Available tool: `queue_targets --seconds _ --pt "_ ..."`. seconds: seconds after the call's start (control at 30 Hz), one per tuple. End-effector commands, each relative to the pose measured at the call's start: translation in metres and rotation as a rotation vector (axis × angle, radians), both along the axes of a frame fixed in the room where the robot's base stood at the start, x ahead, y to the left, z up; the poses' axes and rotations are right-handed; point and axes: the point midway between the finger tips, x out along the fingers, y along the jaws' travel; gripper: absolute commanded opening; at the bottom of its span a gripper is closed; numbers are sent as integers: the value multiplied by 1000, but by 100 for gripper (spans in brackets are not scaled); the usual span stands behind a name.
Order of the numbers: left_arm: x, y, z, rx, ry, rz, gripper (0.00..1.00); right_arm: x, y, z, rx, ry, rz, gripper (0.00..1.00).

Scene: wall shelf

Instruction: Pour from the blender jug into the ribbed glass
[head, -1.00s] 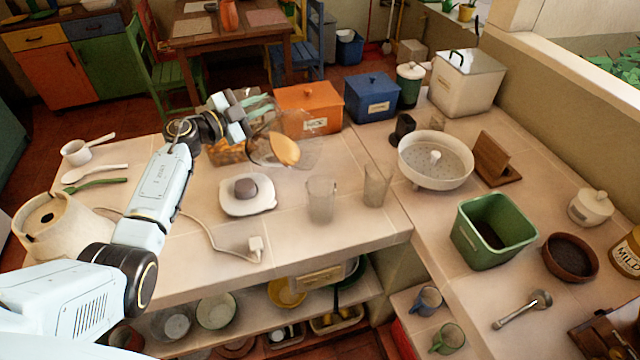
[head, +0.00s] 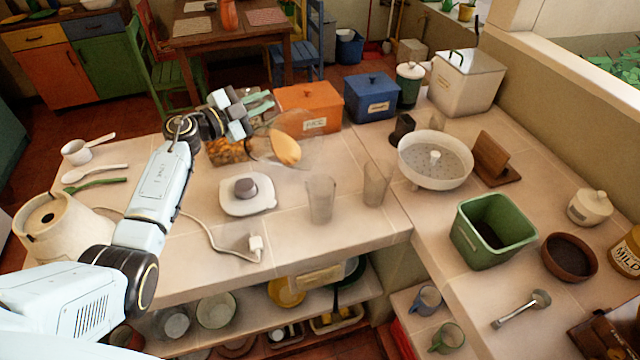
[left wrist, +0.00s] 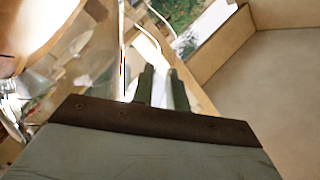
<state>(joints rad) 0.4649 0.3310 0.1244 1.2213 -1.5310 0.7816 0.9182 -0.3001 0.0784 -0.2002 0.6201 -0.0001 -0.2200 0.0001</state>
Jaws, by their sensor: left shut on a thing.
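The clear blender jug (head: 264,147) is held tilted above the counter, its mouth side toward the right, with an orange mass low in it. My left gripper (head: 247,112) is shut on it at the handle side; the exact grip is partly hidden. In the left wrist view my two fingers (left wrist: 160,88) show close together. Two clear glasses stand upright on the counter: one at the front (head: 321,200) and one to its right (head: 376,184). I cannot tell for sure which is ribbed. The jug is up and left of both, apart from them. My right gripper is out of view.
The white blender base (head: 263,205) with its dark hub stands left of the glasses, its cord and plug (head: 255,243) on the counter. Orange (head: 322,98) and blue (head: 371,100) boxes stand behind. A white colander (head: 465,170) and green bin (head: 515,216) are to the right.

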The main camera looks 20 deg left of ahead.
Motion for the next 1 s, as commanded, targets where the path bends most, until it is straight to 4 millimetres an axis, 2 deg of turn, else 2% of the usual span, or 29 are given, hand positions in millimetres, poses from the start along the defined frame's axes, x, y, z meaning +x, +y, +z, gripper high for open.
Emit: queue_targets --seconds 0.03,1.0 --pt "1 0 6 -2 -11 1 0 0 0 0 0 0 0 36" --pt "-2 -5 14 42 -37 0 0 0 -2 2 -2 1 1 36"
